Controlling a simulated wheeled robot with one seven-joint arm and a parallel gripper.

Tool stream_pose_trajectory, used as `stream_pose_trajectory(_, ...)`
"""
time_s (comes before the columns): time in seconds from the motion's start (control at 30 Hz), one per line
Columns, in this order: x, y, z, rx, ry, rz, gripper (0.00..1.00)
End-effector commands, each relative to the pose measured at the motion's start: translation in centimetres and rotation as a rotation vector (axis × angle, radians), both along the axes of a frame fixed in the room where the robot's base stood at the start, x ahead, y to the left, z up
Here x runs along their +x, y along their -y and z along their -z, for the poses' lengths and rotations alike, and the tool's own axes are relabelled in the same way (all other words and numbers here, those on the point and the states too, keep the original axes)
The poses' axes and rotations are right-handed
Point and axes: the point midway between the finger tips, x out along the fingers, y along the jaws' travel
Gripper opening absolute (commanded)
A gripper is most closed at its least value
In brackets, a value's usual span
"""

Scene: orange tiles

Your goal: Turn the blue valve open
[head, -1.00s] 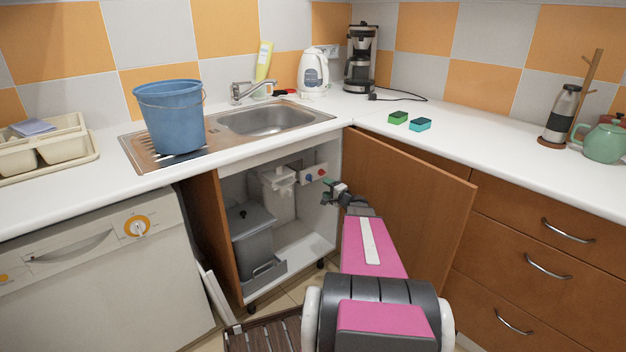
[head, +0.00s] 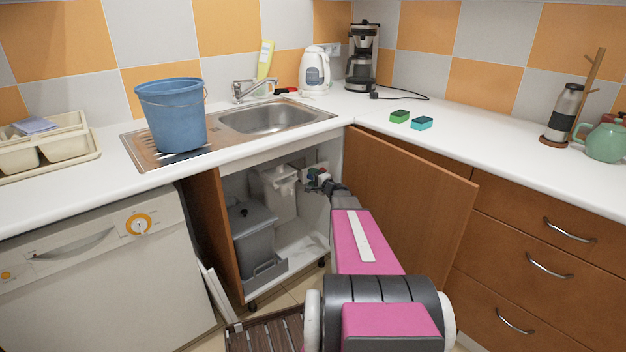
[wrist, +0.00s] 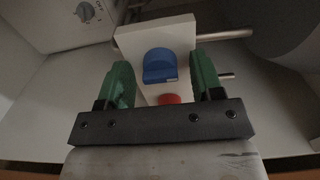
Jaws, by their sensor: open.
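The blue valve (wrist: 160,66) is a round knob with a raised grip on a white plate (wrist: 128,42) inside the open cabinet under the sink. In the wrist view it lies ahead of my gripper (wrist: 162,80), centred between the two green fingers. The fingers are open, one on each side, and I see no clear contact with the knob. A red knob (wrist: 169,98) on the same plate shows nearer my gripper's palm, partly hidden by it. In the head view my gripper (head: 318,178) is at the plate and hides most of the knobs.
The open cabinet door (head: 405,190) stands right of my arm. A grey bin (head: 252,240) and a white container (head: 279,192) are inside the cabinet to the left. Metal pipes (wrist: 225,35) run beside the plate. A blue bucket (head: 172,118) stands above by the sink.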

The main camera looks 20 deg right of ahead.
Motion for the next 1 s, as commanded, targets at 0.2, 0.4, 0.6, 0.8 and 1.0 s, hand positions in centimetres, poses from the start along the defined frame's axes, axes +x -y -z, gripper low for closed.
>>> stream_pose_trajectory(0.2,-0.03,0.00,-0.01,0.000,0.000,0.000,0.24)
stream_pose_trajectory(0.4,-0.03,0.00,0.00,0.001,0.000,-0.001,0.11)
stream_pose_trajectory(0.6,-0.04,-0.01,0.01,0.030,-0.011,-0.001,0.11)
stream_pose_trajectory(0.8,-0.04,-0.01,0.02,0.124,-0.045,-0.001,0.11)
stream_pose_trajectory(1.0,-0.06,-0.01,0.02,0.280,-0.103,-0.001,0.11)
